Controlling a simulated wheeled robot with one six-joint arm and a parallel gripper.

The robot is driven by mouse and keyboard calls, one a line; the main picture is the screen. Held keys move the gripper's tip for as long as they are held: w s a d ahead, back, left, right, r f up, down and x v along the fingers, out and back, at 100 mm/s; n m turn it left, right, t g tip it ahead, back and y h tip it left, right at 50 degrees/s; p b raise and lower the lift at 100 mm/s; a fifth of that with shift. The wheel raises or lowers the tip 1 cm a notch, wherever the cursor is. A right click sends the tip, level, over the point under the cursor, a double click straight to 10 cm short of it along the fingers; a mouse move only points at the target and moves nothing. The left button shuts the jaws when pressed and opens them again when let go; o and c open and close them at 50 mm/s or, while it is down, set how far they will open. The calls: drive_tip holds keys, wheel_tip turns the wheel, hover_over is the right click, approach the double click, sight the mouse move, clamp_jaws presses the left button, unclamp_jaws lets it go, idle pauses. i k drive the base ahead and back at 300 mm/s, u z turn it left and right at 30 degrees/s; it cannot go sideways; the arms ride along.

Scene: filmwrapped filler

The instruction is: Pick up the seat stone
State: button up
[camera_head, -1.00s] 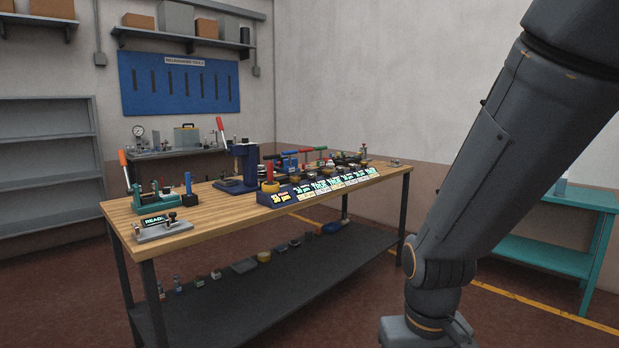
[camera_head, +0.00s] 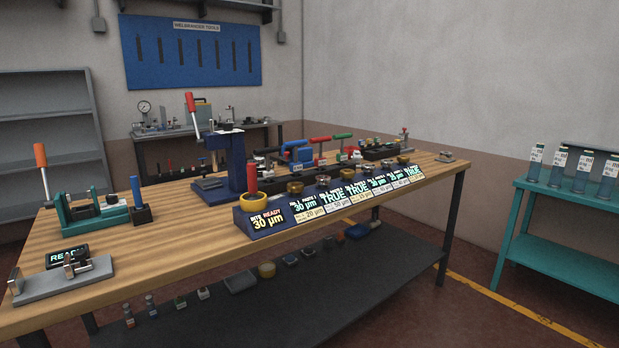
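I cannot single out the seat stone for sure. Several small tools and stone-like pieces stand on the wooden workbench (camera_head: 190,275), many of them behind a row of lit displays (camera_head: 330,200) reading values in µm. At the left of the displays a red-handled piece with a yellow base (camera_head: 252,200) stands upright. A blue upright piece in a dark block (camera_head: 140,205) stands farther left. My gripper is not in view.
A dark lower shelf (camera_head: 300,290) holds several small items. A teal stand (camera_head: 560,245) with several labelled bottles is at the right. A blue tool board (camera_head: 190,55) hangs behind. Floor is free between bench and stand.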

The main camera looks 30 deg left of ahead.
sight(250, 168)
drive_tip(key=u, duration=0.15)
drive_tip(key=i, duration=1.15)
drive_tip(key=u, duration=1.15)
drive_tip(key=i, duration=0.85)
drive_tip(key=u, duration=0.85)
